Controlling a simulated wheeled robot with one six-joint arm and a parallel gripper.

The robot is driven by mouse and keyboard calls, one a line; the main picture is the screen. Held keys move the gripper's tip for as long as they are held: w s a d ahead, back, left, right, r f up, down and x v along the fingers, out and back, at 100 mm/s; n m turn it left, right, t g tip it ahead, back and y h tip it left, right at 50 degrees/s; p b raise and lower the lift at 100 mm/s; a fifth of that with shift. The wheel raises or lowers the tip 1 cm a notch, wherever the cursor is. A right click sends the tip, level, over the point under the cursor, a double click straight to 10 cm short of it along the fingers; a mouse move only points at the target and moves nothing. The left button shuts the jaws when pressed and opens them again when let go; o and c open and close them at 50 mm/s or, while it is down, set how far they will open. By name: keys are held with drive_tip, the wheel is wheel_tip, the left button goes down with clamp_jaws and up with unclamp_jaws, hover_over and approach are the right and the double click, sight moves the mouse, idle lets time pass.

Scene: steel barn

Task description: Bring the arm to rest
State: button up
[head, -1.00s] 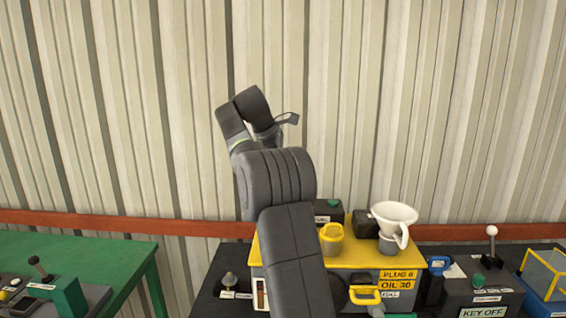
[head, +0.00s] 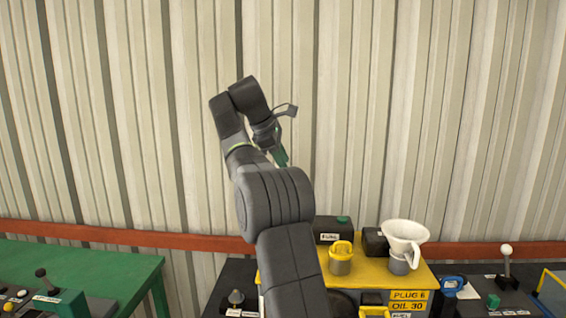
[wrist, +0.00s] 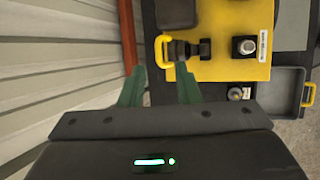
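My arm is raised in front of the corrugated wall in the head view, folded at the wrist. My gripper (head: 281,158) hangs from it with a green finger showing, well above the yellow-topped unit. In the wrist view my gripper (wrist: 160,82) shows two green fingers spread apart with a gap between them. Nothing is held between them. The fingers point toward the yellow-topped unit (wrist: 236,68), which lies beyond them.
The yellow-topped unit (head: 300,267) carries a white funnel (head: 403,232), a yellow-capped container (head: 341,258) and a black box (head: 331,229). A green table (head: 90,262) stands left. A red rail (head: 120,235) runs along the wall. Air around my gripper is clear.

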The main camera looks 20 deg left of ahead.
drive_tip(key=shift+x, duration=3.15)
drive_tip(key=shift+w+a, duration=0.15)
